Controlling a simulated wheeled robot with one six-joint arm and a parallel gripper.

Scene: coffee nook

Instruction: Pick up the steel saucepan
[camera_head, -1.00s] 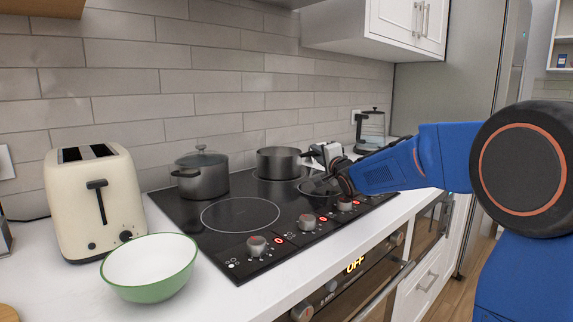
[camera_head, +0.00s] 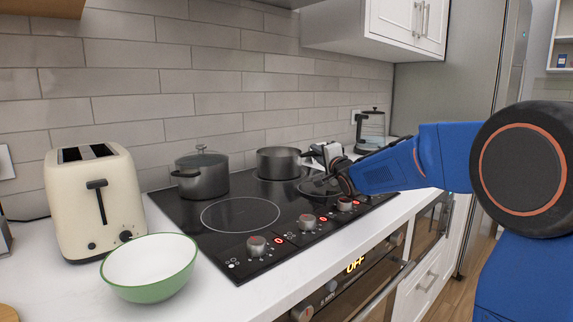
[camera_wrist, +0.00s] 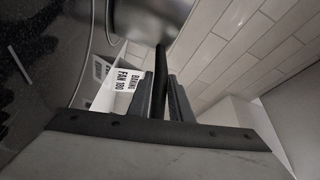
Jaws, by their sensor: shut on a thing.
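The steel saucepan (camera_head: 278,165) is at the back right of the cooktop, upright, with its handle toward my gripper. In the wrist view the underside or side of its body (camera_wrist: 150,18) fills the top, and its dark handle (camera_wrist: 161,58) runs down between my fingers. My gripper (camera_head: 315,152) is at the saucepan's right side, shut on the handle; it also shows in the wrist view (camera_wrist: 163,80). I cannot tell whether the saucepan's base touches the cooktop.
A lidded pot (camera_head: 202,178) stands left of the saucepan on the black cooktop (camera_head: 180,212). A cream toaster (camera_head: 95,205) and green bowl (camera_head: 150,270) are on the left counter. A glass jug (camera_head: 371,128) stands behind my arm.

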